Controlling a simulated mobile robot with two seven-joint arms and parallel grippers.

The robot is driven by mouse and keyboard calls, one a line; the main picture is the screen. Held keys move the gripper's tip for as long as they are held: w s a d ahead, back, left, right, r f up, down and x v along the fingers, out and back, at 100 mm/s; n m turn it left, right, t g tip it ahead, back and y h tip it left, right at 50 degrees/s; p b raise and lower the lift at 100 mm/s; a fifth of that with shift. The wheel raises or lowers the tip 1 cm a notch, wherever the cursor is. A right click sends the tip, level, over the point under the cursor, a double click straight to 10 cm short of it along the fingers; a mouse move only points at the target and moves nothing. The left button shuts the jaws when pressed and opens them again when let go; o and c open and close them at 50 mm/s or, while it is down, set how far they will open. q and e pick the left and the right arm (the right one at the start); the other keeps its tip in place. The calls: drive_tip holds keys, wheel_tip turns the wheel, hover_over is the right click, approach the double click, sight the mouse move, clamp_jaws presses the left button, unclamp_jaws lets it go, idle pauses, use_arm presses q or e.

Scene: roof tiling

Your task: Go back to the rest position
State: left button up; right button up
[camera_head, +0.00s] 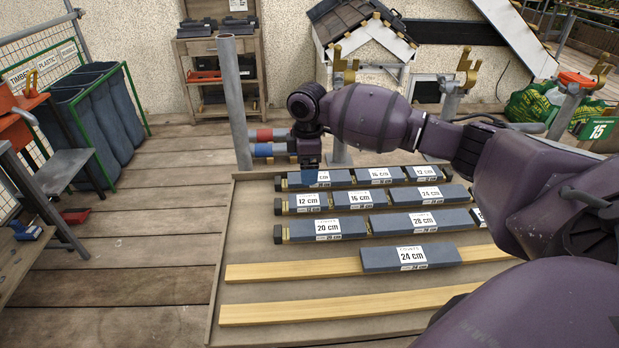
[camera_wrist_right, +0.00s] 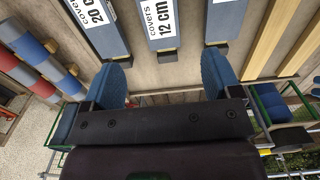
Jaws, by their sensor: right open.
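My right arm (camera_head: 380,118) reaches in from the right over the tile board. My right gripper (camera_head: 308,161) is above the far left corner of the board (camera_head: 228,262), partly hidden by its own wrist. In the right wrist view the gripper (camera_wrist_right: 163,80) has two blue-padded fingers spread apart with nothing between them. The end of a 12 cm tile (camera_wrist_right: 160,22) lies beyond the fingertips, apart from them. In the head view several dark tiles lie in rows on battens, and a 24 cm tile (camera_head: 410,257) lies on the nearer wooden batten (camera_head: 300,271). My left gripper is not in view.
A bare batten (camera_head: 340,307) lies at the front. A small model roof (camera_head: 345,25) stands behind.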

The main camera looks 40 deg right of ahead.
drive_tip(key=shift+r, duration=0.75)
